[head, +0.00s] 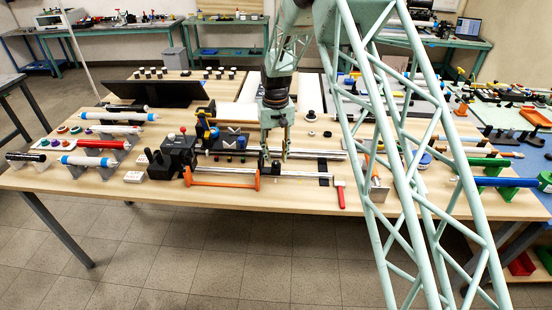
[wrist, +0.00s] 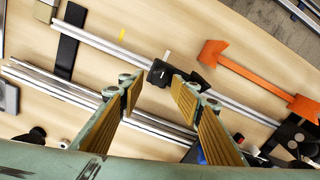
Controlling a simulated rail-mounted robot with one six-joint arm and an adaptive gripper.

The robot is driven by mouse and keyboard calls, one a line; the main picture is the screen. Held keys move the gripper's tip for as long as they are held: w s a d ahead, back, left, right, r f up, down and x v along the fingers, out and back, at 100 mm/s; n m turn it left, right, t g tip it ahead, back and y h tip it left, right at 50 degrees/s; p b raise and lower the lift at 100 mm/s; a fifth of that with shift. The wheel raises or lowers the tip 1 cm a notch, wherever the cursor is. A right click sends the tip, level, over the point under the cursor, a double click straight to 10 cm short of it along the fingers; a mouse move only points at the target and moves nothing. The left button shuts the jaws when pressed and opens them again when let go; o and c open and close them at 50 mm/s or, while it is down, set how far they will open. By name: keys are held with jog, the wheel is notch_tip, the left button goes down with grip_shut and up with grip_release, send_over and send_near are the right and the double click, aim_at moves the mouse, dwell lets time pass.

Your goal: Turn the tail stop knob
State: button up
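A small black block (wrist: 160,73), which looks like the tail stop, sits on a thin silver rail (wrist: 235,101) in the wrist view. A dark piece that may be its knob (wrist: 190,77) lies beside it, partly behind a fingertip. My gripper (wrist: 157,90) is open, with its tan ribbed fingers spread on either side of the block. Nothing is held between them. In the head view my gripper (head: 274,157) points down over the rails at the middle of the table. The tail stop is small there and mostly hidden by the fingers.
An orange bracket (wrist: 250,74) lies along one side of the rail; it also shows in the head view (head: 222,184). A black crosspiece (wrist: 69,41) supports the rail's end. A dark headstock-like block (head: 180,150) stands left. A red-handled tool (head: 340,196) lies near the front edge.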

jog(key=shift+d+r, duration=0.1)
jog(key=shift+r, duration=3.45)
notch_tip(320, 180, up, 17)
jog(key=t+b, duration=0.1)
send_over(277, 162)
jog(key=s+d, duration=0.9)
jog(key=s, duration=0.1)
jog(key=s+d+r+m+t+b, duration=0.1)
jog(key=s+d+r, duration=0.2)
jog(key=s+r, duration=0.3)
jog(key=s+d+r, duration=0.4)
jog(key=s, duration=0.4)
jog(key=s+d+r+m+b, duration=0.1)
jog(key=s+d+r, duration=0.15)
jog(key=s, duration=0.55)
jog(key=s+d+r, duration=0.1)
jog(key=s+d, duration=0.2)
jog(key=s, duration=0.6)
jog(key=s+d+f+m+t+b, duration=0.1)
jog(key=s+d+f+t, duration=0.1)
jog(key=s, duration=1.5)
jog(key=shift+s+d+f, duration=0.4)
jog(key=shift+d+f, duration=0.05)
jog(key=shift+f, duration=0.15)
